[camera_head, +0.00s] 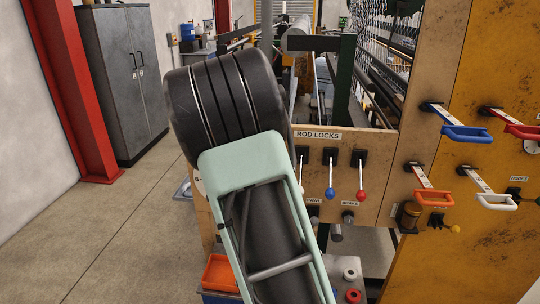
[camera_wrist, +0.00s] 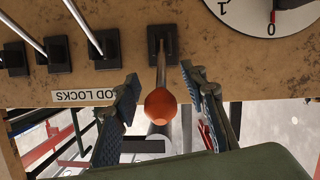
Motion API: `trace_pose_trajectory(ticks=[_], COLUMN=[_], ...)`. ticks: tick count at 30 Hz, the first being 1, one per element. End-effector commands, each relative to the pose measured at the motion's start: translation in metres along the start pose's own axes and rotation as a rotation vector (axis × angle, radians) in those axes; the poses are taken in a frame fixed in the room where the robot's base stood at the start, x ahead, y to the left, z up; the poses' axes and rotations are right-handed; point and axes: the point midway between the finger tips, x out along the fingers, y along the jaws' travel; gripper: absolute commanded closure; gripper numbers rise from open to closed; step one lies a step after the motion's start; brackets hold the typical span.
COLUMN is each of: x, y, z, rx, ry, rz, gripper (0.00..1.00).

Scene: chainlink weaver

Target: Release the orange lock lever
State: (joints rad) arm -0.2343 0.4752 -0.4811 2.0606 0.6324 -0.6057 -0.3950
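The orange lock lever shows in the wrist view as a short rod with an orange ball knob (camera_wrist: 160,106), rising from a black slotted mount (camera_wrist: 162,40) on the wooden panel. My gripper (camera_wrist: 159,75) is open, with one finger on each side of the lever. Gaps show between the knob and both fingers. In the head view my arm hides this lever and my fingers. The ROD LOCKS label (camera_head: 318,134) and neighbouring levers with a white knob, a blue knob (camera_head: 330,193) and a red knob (camera_head: 362,195) show right of my arm.
A dial (camera_wrist: 265,12) sits beside the orange lever in the wrist view. Blue, red, orange (camera_head: 434,200) and white handles (camera_head: 496,202) stick out from the yellow panel at right. An orange bin (camera_head: 220,273) stands low left of my arm. Floor at left is clear.

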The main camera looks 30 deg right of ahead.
Motion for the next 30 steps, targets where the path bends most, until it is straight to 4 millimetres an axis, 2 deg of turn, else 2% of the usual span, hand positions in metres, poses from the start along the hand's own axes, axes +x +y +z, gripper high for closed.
trace_pose_trajectory(ticks=[4, 7, 15, 21, 30], x=[-0.007, -0.020, -0.070, -0.101, -0.120], y=[-0.001, -0.002, -0.002, -0.001, 0.000], z=[-0.001, -0.001, -0.001, -0.001, 0.000], rx=[0.002, 0.001, 0.003, 0.003, 0.000], ry=[0.000, 0.001, 0.002, 0.001, 0.001], rz=[-0.001, -0.003, -0.004, -0.003, 0.000], gripper=[0.61, 0.61, 0.61, 0.61, 0.61])
